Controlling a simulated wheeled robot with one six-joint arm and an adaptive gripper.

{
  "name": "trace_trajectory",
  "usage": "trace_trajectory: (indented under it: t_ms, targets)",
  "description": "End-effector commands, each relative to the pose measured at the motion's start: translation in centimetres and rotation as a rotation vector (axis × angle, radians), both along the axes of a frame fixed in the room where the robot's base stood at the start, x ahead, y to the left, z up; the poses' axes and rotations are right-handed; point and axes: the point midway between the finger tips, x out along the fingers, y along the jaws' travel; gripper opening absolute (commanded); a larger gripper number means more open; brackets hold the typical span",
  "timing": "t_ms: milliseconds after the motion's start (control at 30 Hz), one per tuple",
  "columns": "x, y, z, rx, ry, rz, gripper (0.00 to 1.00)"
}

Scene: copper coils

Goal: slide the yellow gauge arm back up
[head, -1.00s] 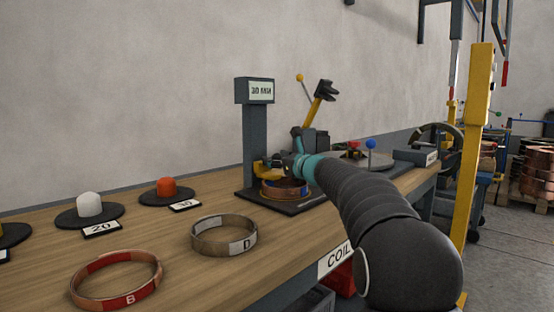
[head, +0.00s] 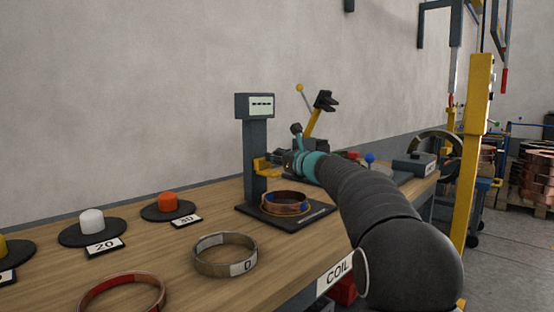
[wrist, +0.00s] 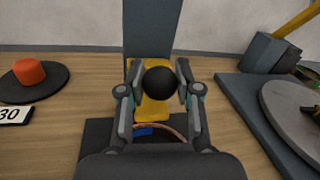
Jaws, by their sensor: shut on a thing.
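The gauge is a dark upright column (head: 255,150) with a display that reads dashes. Its yellow gauge arm (head: 263,166) stands partway up the column, clear above a copper coil with a blue mark (head: 287,203) on the base plate. In the wrist view the yellow arm (wrist: 150,108) lies just beyond and below a black ball knob (wrist: 160,84). My gripper (wrist: 160,75) is shut on the knob, one finger on each side. In the head view my wrist hides most of the fingers and the knob.
Coil D (head: 225,255) and a red coil (head: 122,295) lie on the bench in front. White (head: 91,220) and orange (head: 168,202) weights stand on dark discs at left. Behind my wrist is a device with a yellow lever (head: 314,122). The wall closes the back.

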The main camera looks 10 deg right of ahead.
Motion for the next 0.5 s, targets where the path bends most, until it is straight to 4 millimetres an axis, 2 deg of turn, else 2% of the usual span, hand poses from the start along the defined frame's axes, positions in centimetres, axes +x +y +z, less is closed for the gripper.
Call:
trace_trajectory:
  t_ms: [33,333,367,433,500]
  targets:
    - [0.01,-0.01,0.71,0.000,-0.001,-0.001,0.00]
    - [-0.05,-0.02,0.91,0.002,-0.006,-0.001,0.00]
    - [-0.06,-0.03,0.94,0.002,-0.006,-0.002,0.38]
    - [-0.06,-0.03,0.94,0.002,-0.006,-0.002,0.56]
    - [-0.05,-0.02,0.83,0.001,-0.005,-0.001,0.59]
